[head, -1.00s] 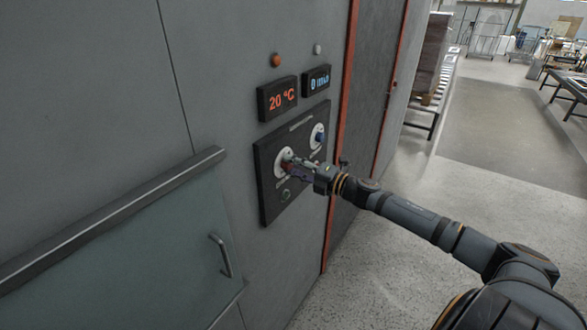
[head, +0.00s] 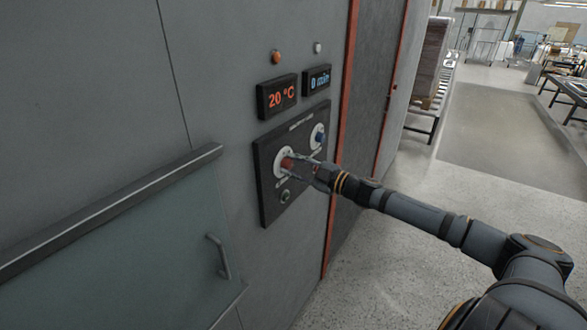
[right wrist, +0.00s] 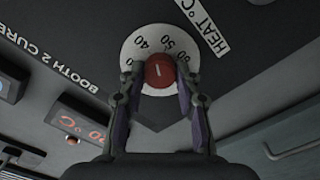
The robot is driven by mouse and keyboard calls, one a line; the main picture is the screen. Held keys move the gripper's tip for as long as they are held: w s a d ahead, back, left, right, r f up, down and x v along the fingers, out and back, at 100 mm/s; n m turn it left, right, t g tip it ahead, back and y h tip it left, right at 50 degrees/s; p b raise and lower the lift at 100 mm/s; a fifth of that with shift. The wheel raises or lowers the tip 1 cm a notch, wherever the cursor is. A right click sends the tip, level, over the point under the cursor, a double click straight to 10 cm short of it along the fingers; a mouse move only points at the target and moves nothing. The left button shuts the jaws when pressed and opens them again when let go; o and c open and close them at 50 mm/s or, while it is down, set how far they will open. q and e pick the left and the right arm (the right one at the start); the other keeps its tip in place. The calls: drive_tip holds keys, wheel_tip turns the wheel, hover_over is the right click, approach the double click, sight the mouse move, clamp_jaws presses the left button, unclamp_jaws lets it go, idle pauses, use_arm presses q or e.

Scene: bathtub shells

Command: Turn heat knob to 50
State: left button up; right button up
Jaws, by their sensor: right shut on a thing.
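The red heat knob (head: 287,163) sits on a white round dial (head: 279,155) on the dark control panel (head: 265,205). In the right wrist view the knob (right wrist: 160,70) shows a short white mark, with dial numbers around it and a "HEAT °C" label (right wrist: 203,22) beside it. My right gripper (head: 294,163) is shut on the knob, one finger on each side; its fingers (right wrist: 160,76) also show in the right wrist view. The orange display (head: 281,96) above reads 20 °C. My left gripper is not in view.
A blue knob (head: 319,137) on its own white dial is close by, up and right on the panel. A blue-lit display (head: 317,79) is above it. A glass door with a handle (head: 219,255) is at lower left. Open floor lies to the right.

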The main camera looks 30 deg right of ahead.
drive_tip(key=m+b, duration=0.1)
drive_tip(key=m, duration=0.4)
drive_tip(key=shift+f, duration=0.1)
drive_tip(key=shift+m, duration=0.3)
idle(0.4)
drive_tip(key=o, duration=1.2)
drive_tip(key=shift+c, duration=0.2)
